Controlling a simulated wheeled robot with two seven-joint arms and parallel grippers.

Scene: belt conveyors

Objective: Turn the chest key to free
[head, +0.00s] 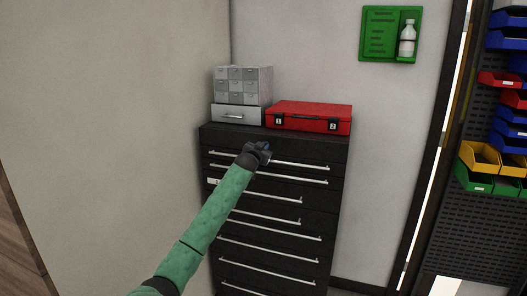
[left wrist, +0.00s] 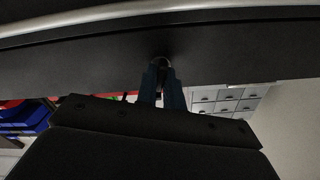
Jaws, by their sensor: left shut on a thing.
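The black tool chest (head: 270,212) stands against the wall, with several drawers and long silver handles. My left gripper (head: 264,148) is at its upper front, near the top drawers. In the left wrist view my left gripper's two fingers (left wrist: 162,80) are close together at a small round metallic key or lock (left wrist: 161,61) on the dark chest front. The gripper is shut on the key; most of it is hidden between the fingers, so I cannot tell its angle. In the head view the gripper hides the key. My right gripper is not in view.
On the chest stand a grey small-drawer cabinet (head: 243,84) and a red case (head: 309,117) with labels 1 and 2. A silver drawer handle (left wrist: 160,14) crosses close by in the left wrist view. Coloured bins (head: 480,157) hang at right; a green first-aid-like panel (head: 379,35) is on the wall.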

